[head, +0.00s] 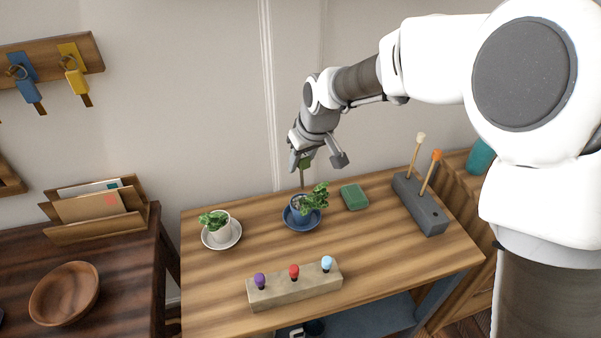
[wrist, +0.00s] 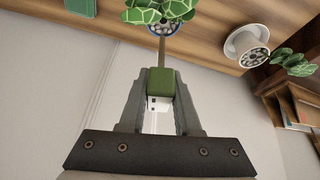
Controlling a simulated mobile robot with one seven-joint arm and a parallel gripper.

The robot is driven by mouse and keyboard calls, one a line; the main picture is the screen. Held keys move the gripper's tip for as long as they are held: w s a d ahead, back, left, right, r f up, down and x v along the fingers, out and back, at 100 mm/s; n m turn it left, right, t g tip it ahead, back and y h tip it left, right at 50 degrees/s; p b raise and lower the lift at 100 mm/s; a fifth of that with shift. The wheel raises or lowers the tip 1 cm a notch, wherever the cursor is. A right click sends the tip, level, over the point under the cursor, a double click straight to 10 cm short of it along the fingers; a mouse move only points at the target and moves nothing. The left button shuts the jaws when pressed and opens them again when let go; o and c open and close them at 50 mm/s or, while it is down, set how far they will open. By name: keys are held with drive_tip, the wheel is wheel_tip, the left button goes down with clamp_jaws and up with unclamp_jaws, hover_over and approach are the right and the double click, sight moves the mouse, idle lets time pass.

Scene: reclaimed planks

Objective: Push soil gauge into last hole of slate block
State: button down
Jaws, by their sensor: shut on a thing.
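My gripper (head: 308,163) is above the blue plant pot, pointing down. It is shut on the green head of the soil gauge (head: 305,160), which also shows between the fingers in the wrist view (wrist: 161,82). The gauge's thin stem runs down to the leafy plant in the blue pot (head: 297,208); whether its tip is in the soil or just above I cannot tell. The slate block (head: 426,214) lies at the right of the table. Cream-headed (head: 421,137) and orange-headed (head: 436,156) gauges stand in it, and an empty hole shows at its near end.
A green block (head: 354,197) lies between the blue pot and the slate block. A white potted plant (head: 221,230) stands at left. A pale wooden block (head: 296,288) with purple, red and light-blue knobs lies in front.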

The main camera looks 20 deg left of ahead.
drive_tip(key=shift+r+p, duration=2.1)
drive_tip(key=shift+r, duration=1.25)
